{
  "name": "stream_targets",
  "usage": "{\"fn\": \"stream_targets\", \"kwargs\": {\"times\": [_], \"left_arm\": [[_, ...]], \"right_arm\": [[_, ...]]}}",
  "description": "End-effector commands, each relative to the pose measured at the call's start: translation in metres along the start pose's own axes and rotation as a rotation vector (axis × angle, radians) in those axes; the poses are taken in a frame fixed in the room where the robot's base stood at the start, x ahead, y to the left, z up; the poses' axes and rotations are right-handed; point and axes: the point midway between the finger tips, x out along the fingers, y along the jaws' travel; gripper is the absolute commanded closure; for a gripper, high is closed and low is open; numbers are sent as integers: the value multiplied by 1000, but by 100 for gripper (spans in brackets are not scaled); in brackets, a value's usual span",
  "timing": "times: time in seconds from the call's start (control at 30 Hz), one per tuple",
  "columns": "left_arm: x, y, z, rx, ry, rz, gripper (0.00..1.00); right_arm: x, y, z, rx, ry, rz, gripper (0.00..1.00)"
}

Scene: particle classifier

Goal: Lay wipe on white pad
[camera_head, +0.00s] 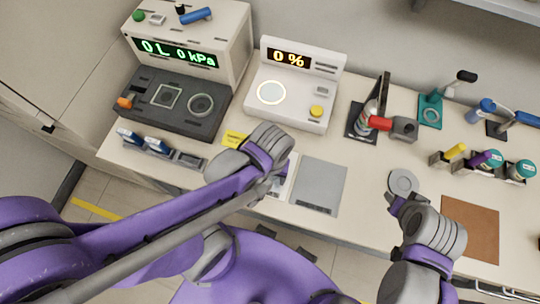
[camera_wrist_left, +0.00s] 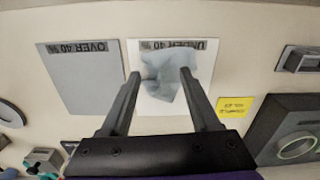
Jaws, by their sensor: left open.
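The wipe (camera_wrist_left: 168,75) is a pale blue, crumpled cloth. In the left wrist view it lies over the upper middle of the white pad (camera_wrist_left: 150,107), partly covering its "UNDER 40 %" label. My left gripper (camera_wrist_left: 161,74) is open, with one finger on each side of the wipe. In the head view my left gripper (camera_head: 274,188) and arm hide most of the white pad (camera_head: 291,178), and the wipe cannot be made out there. My right gripper (camera_head: 404,203) is beside a grey disc (camera_head: 403,182) at the bench's front; its jaw opening is unclear.
A grey pad (camera_head: 320,184), labelled "OVER 40 %", lies right of the white pad. A yellow label (camera_head: 235,139) and a white "0 %" device (camera_head: 290,104) are behind. A brown mat (camera_head: 470,226) lies at the right.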

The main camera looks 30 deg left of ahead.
Motion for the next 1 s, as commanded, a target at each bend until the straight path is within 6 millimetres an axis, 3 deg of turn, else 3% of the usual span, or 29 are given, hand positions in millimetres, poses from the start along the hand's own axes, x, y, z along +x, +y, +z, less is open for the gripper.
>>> {"fn": "stream_targets", "kwargs": {"times": [0.03, 0.23, 0.4, 1.0], "left_arm": [[-16, 3, -2, 3, 10, 3, 38], [-45, 7, 8, 4, 15, 5, 38], [-55, 7, 20, 1, 3, 1, 38], [-60, 8, 22, 0, 4, 1, 38]], "right_arm": [[-12, 0, -18, 0, 19, 0, 50], [-30, 0, -53, 0, 61, 0, 50], [-23, 0, -37, 0, 41, 0, 50], [-22, 0, -36, 0, 40, 0, 50]]}}
